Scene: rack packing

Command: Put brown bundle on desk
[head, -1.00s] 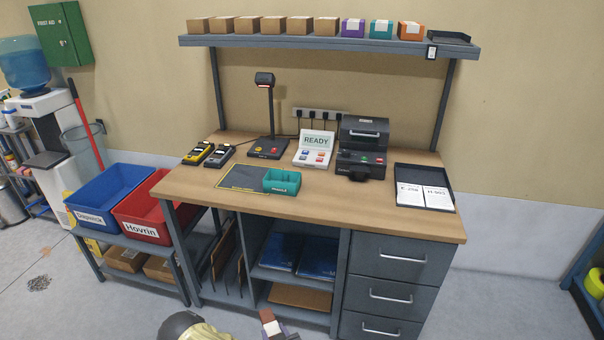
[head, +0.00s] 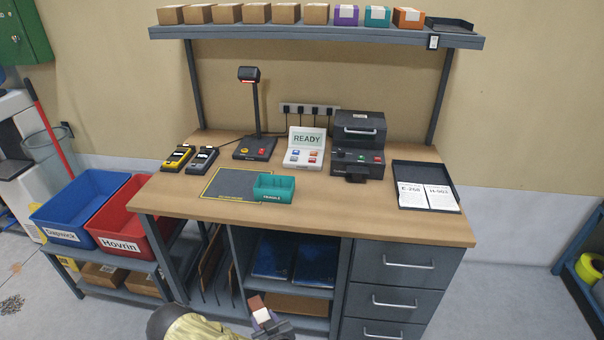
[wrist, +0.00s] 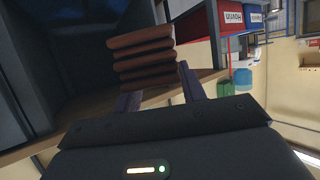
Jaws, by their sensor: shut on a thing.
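The brown bundle (wrist: 142,55) shows in the wrist view as a stack of several reddish-brown layers between the two fingers of my gripper (wrist: 160,90). The gripper is shut on it. In the head view my gripper (head: 266,322) is at the bottom edge, in front of the desk and below its top, with a small brown and white part of the bundle (head: 257,304) showing. The desk (head: 330,213) has a wooden top with bare wood along its front edge. The bundle is apart from the desk top.
A teal tray (head: 274,188) sits by a grey mat (head: 224,184) on the desk. A scanner stand (head: 254,148), READY panel (head: 304,150), printer (head: 358,150) and black paper tray (head: 424,172) stand behind. Blue (head: 62,218) and red (head: 118,228) bins are at left.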

